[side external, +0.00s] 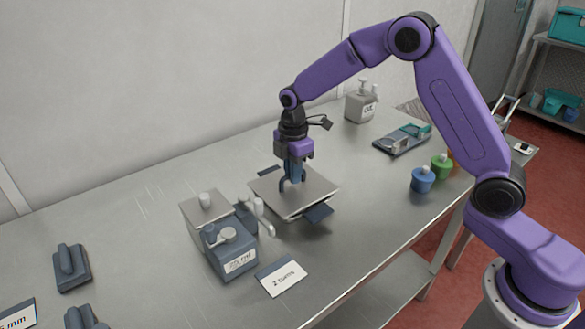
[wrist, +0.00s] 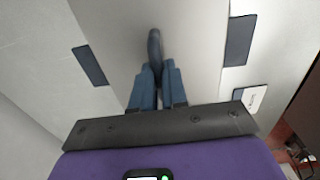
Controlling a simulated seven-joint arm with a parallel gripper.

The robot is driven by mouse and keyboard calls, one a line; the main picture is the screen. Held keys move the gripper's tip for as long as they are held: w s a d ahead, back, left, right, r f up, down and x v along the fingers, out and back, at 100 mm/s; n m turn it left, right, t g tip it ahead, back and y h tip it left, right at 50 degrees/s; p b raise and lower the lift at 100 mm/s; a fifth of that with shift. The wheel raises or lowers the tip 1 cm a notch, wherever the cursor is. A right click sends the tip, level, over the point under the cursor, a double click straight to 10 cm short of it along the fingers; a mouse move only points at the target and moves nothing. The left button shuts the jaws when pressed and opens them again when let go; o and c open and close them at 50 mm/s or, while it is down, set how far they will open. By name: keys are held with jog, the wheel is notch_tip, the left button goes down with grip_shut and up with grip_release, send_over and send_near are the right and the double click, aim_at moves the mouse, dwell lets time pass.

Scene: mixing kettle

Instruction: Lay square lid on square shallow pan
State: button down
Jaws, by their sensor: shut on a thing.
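The square lid (side external: 316,188) is a flat, pale metal plate with a dark, upright handle (wrist: 155,47). My gripper (side external: 291,180) has its blue fingers shut on that handle. The lid lies level over the square shallow pan, which it almost wholly hides. Only the pan's dark flat side handles (side external: 318,213) stick out at two opposite sides. In the wrist view the lid (wrist: 195,60) fills the middle, with one dark pan handle (wrist: 90,66) at its left and another (wrist: 239,40) at its right. I cannot tell whether the lid touches the pan's rim.
A dark grey box (side external: 232,255) and a lidded metal container (side external: 205,205) stand left of the pan. A label card (side external: 282,277) lies in front. Blue (side external: 423,180) and green (side external: 441,167) pots stand at the right. A grey dispenser (side external: 361,104) stands behind.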

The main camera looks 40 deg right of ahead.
jog(key=shift+f, duration=0.3)
dwell(0.5)
jog(key=c, duration=0.6)
grip_release()
jog(key=shift+s, duration=0.1)
jog(key=shift+r, duration=0.15)
jog(key=shift+r, duration=3.35)
